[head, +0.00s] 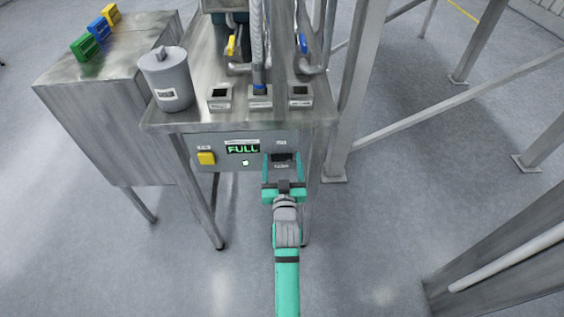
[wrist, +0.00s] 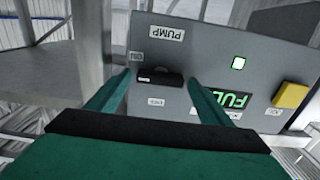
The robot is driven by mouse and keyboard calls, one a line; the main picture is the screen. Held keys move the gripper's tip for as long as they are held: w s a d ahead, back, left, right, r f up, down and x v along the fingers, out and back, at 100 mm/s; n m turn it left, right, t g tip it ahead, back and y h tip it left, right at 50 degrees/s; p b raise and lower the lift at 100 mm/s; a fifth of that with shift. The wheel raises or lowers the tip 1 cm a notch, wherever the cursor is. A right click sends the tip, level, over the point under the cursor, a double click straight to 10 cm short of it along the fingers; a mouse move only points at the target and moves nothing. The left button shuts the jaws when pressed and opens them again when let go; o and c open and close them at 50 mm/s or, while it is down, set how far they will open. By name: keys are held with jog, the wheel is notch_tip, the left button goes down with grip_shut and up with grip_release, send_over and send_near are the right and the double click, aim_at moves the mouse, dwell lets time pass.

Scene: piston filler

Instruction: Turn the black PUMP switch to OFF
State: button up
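The black PUMP switch (wrist: 160,76) is a dark bar on the grey control panel (wrist: 215,55), with a PUMP label (wrist: 166,32) near it. Small labels beside the switch are too blurred to read, so its setting cannot be told. My gripper (wrist: 160,84) is open, with one finger on each side of the switch in the wrist view; whether they touch it is unclear. In the head view my gripper (head: 282,160) is at the right part of the panel, and the dark switch (head: 281,157) shows between the fingers.
The panel carries a green FULL display (head: 243,149), a yellow button (head: 206,158) and a small lit green button (head: 245,162). A steel tabletop (head: 190,117) juts out above the panel. A steel leg (head: 340,130) stands right of the panel. The floor in front is clear.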

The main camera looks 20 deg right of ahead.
jog(key=c, duration=0.9)
jog(key=shift+o, duration=0.2)
jog(key=shift+n, duration=0.4)
jog(key=n, duration=0.4)
jog(key=shift+a, duration=0.1)
jog(key=n, duration=0.4)
jog(key=shift+a+f, duration=0.1)
jog(key=n, duration=0.5)
jog(key=shift+f, duration=0.1)
jog(key=shift+n, duration=2)
jog(key=shift+f, duration=0.1)
